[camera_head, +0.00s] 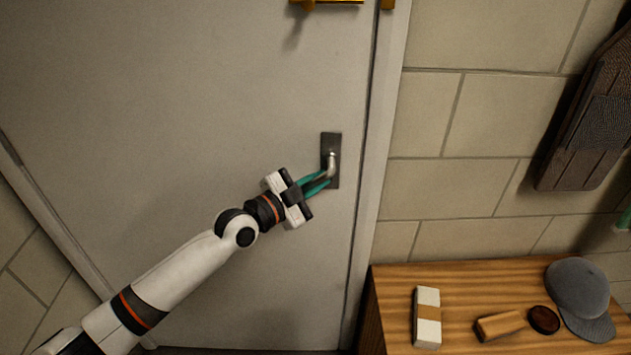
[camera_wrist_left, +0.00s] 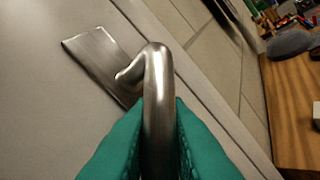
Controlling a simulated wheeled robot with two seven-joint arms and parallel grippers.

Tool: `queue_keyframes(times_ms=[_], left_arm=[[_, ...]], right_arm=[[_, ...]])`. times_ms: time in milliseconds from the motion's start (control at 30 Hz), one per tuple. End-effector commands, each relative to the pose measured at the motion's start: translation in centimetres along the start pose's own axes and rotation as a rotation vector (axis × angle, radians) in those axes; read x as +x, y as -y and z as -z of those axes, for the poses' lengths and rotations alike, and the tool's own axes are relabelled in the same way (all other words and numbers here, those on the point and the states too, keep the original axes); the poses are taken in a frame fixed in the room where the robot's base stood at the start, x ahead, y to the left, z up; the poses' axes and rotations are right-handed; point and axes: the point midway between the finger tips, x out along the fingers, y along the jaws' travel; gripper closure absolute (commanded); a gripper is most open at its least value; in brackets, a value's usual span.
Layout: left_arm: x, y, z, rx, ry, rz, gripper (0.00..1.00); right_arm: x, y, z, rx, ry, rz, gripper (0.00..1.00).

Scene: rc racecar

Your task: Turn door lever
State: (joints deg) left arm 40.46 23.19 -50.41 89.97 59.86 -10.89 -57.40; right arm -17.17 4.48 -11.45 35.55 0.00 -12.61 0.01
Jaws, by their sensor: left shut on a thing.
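The door lever (camera_head: 332,165) is a silver metal handle on a dark rectangular plate (camera_head: 327,142), near the right edge of a closed grey door (camera_head: 190,110). My left gripper (camera_head: 322,181) reaches in from the lower left, and its teal fingers are shut on the lever. In the left wrist view the lever (camera_wrist_left: 159,95) runs down between the two teal fingers, with the plate (camera_wrist_left: 100,62) behind it. The part of the lever deep between the fingers is hidden. My right gripper is not in view.
A wooden cabinet (camera_head: 395,310) stands right of the door, holding a white box with a tan band (camera_head: 427,325), a wooden block (camera_head: 500,325), a dark round object (camera_head: 543,320) and a grey cap (camera_head: 578,285). A yellow fitting (camera_head: 330,2) crosses the door's top. Space left of the arm is clear.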

Motion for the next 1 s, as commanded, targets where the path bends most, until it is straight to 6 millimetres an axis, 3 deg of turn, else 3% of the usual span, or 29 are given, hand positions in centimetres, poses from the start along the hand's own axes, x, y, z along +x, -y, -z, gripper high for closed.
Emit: queue_keyframes(times_ms=[367,1000], left_arm=[[-0.3,-0.8,-0.5,0.083,-0.065,0.059,1.00],[-0.9,-2.6,-1.6,0.396,-0.319,0.292,1.00]], right_arm=[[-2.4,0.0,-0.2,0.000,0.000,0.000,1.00],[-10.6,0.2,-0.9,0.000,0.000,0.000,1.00]])
